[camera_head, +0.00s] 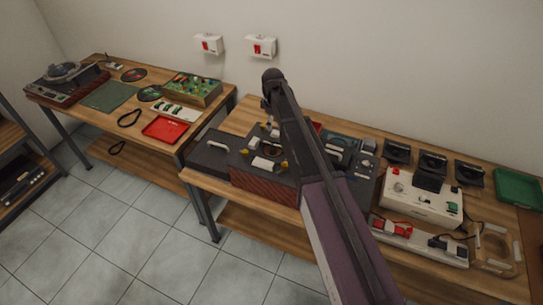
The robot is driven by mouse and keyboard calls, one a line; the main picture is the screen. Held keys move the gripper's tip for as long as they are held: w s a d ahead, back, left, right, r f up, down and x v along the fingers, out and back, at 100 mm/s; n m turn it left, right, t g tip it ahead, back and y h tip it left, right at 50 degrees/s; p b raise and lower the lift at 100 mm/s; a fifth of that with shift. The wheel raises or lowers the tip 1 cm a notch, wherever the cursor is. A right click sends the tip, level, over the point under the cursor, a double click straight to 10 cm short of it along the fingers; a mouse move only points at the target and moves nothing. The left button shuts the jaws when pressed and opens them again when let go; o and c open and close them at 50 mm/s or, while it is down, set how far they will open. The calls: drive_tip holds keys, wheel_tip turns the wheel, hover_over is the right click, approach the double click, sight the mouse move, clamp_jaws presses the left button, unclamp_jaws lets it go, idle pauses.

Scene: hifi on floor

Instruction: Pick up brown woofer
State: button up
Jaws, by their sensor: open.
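I cannot pick out a brown woofer for certain; parts of the right bench are hidden behind my arm. Several black speaker-like units stand at the back of the right bench (233,121), among them one at the left (397,152), one in the middle (433,160) and one at the right (469,174). They look black, not brown, at this size. A dark case with a red-brown ribbed front (262,186) sits left of my arm, with small white and yellow parts on top. My arm reaches up across the right bench; its jaws do not show.
A white box with knobs (421,204) and a white power strip (415,240) lie right of my arm. A green tray (518,187) is at the far right. The left bench holds a turntable (66,83), a red tray (165,130) and a green-topped box (194,88). Tiled floor (110,240) is clear in front.

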sight(273, 144)
drive_tip(key=shift+f+b, duration=2.95)
drive_tip(key=shift+f, duration=0.25)
drive_tip(key=shift+d+f+b, duration=0.1)
drive_tip(key=shift+f+b, duration=2.5)
drive_tip(key=shift+f, duration=0.25)
clamp_jaws()
